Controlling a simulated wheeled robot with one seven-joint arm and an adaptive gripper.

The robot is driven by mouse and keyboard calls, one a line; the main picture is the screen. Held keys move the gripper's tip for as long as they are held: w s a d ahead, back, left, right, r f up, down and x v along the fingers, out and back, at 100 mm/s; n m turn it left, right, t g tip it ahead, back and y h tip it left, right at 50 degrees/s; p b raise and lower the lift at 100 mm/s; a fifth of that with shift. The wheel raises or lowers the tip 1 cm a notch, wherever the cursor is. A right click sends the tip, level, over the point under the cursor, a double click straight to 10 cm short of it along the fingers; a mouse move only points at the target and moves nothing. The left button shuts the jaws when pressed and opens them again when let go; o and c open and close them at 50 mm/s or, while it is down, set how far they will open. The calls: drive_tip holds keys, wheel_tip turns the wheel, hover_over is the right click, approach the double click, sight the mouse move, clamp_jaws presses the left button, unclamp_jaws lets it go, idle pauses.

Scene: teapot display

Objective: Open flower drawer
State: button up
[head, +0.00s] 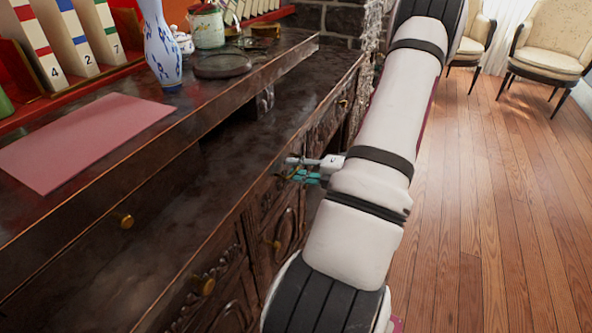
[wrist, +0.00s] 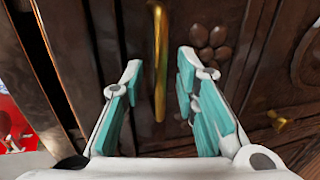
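A dark wooden drawer front with a carved flower (wrist: 207,42) fills the upper part of the wrist view. A slim gold handle (wrist: 160,62) shows upright in that picture, left of the flower. My gripper (wrist: 158,85) is open, with one teal-padded finger on each side of the handle. I cannot tell whether either finger touches it. In the head view my gripper (head: 305,172) is at the front of the dark cabinet, and my white arm hides part of the cabinet front. The drawer handle is not clear there.
The cabinet top holds a pink sheet (head: 85,140), a blue-and-white vase (head: 162,45), a dark round dish (head: 222,65) and a green-and-white pot (head: 206,25). Other gold knobs (head: 204,286) stick out of the front. Wooden floor (head: 500,200) is clear at right, with chairs (head: 552,45) behind.

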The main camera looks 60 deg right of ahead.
clamp_jaws()
drive_tip(key=shift+s, duration=0.15)
